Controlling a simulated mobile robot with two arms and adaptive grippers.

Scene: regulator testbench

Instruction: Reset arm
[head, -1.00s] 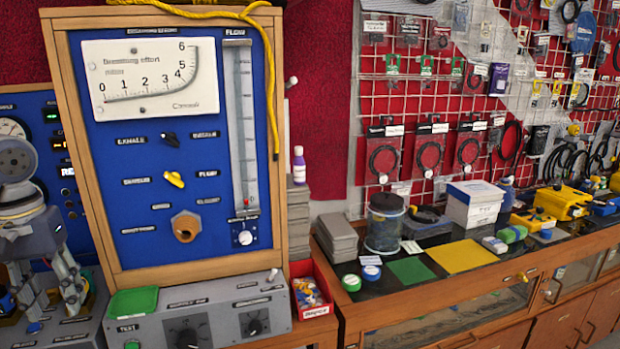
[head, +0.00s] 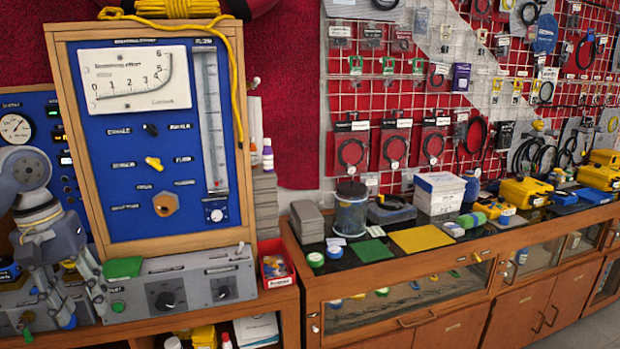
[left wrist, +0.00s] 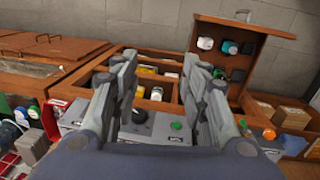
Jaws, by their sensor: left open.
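My left gripper (head: 68,300) is at the lower left of the head view, with its grey fingers pointing down. It is in front of the left end of the testbench. In the left wrist view my gripper (left wrist: 160,75) has its two fingers spread wide with nothing between them. A grey control box (head: 182,289) with black knobs stands just right of the gripper in the head view. I cannot tell how far apart they are. My right gripper is not in view.
A wood-framed blue regulator panel (head: 150,222) rises behind the control box. A red bin (head: 278,268) sits to its right. A dark-topped wooden cabinet (head: 405,292) with jars, mats and tools runs right. An open wooden compartment (left wrist: 160,108) shows beyond the fingers.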

